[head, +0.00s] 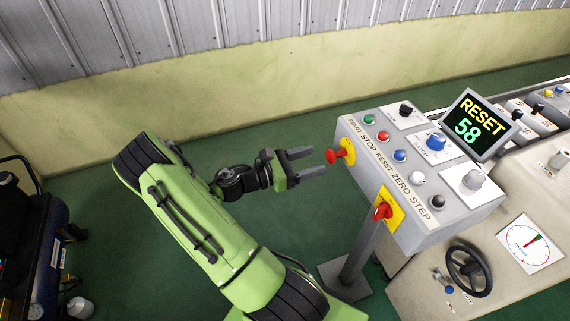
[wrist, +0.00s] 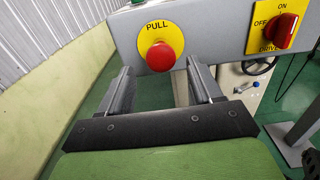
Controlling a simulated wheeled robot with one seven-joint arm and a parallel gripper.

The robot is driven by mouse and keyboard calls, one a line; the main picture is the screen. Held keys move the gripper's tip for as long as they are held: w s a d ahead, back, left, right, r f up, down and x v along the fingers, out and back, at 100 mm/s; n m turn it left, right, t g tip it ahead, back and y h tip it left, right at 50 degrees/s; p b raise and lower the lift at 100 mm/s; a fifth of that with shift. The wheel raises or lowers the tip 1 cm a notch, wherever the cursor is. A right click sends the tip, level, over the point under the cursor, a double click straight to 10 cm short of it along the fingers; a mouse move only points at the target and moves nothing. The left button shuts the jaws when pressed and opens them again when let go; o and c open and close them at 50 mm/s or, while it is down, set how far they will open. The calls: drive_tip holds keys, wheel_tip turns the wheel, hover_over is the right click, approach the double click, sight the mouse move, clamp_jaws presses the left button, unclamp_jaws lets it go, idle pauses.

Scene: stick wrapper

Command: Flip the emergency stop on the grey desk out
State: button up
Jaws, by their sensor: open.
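The emergency stop is a red mushroom button (head: 334,156) on a yellow plate (head: 348,150) on the side of the grey desk (head: 425,225). In the wrist view the red button (wrist: 160,57) sits under the word PULL on its yellow plate (wrist: 159,28). My gripper (head: 318,161) is open and empty, with its fingers pointing at the button. In the wrist view my gripper (wrist: 160,80) has one finger on each side below the button. The fingertips look close to it but not closed around it; the exact gap cannot be told.
A red DRIVE switch (wrist: 285,30) on a yellow plate is right of the button; it also shows in the head view (head: 382,211). The desk top carries coloured buttons, knobs and a RESET 58 screen (head: 473,122). A grey post (head: 360,250) supports the desk. Green floor is clear behind my gripper.

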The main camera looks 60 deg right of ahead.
drive_tip(key=p+v, duration=0.1)
drive_tip(key=v, duration=0.9)
